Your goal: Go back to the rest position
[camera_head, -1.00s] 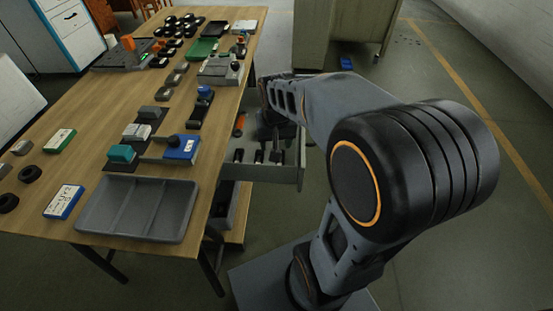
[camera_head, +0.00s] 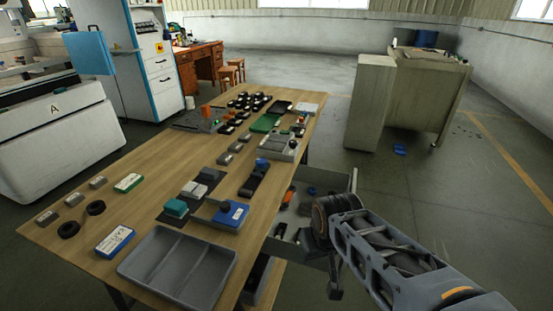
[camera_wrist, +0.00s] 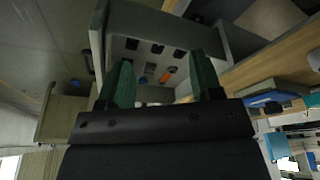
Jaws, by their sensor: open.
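My gripper (camera_wrist: 163,80) shows in the wrist view as two green fingers, spread apart with nothing between them. Beyond them is an open grey drawer (camera_wrist: 183,50) holding an orange item (camera_wrist: 168,74) and small dark pieces. In the head view my arm reaches in from the lower right. Its wrist end is beside the open drawer (camera_head: 345,180) at the table's right side. The fingers are hard to make out there, and the arm hides part of the drawer.
The wooden table (camera_head: 140,212) carries an empty grey tray (camera_head: 228,290), a blue box (camera_head: 115,241), a green box (camera_head: 128,182) and several tools. A pale cabinet (camera_head: 369,105) stands behind. A blue object (camera_head: 399,149) lies on the floor. Floor at right is clear.

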